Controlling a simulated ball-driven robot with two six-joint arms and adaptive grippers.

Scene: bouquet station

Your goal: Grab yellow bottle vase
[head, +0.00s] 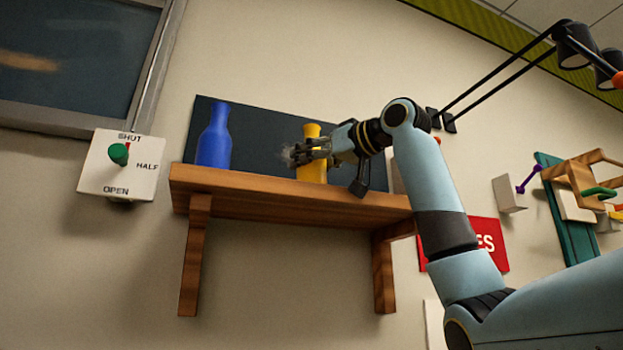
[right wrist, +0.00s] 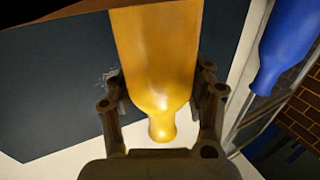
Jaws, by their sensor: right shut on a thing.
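The yellow bottle vase (head: 312,171) stands upright on the wooden shelf (head: 290,194) in the head view. My right gripper (head: 314,151) reaches in from the right and is shut on the vase, its fingers around the body below the neck. The right wrist view shows the yellow bottle vase (right wrist: 158,65) between the two fingers of my right gripper (right wrist: 160,98), with its neck toward the bottom of the picture. The vase's base appears at the shelf; I cannot tell whether it is lifted. My left gripper is not in view.
A blue bottle vase (head: 214,137) stands on the shelf to the left, apart from the gripper. A dark panel (head: 262,131) is behind both. A switch plate (head: 120,165) is on the wall at left. A red sign (head: 489,243) and wall-mounted items are at right.

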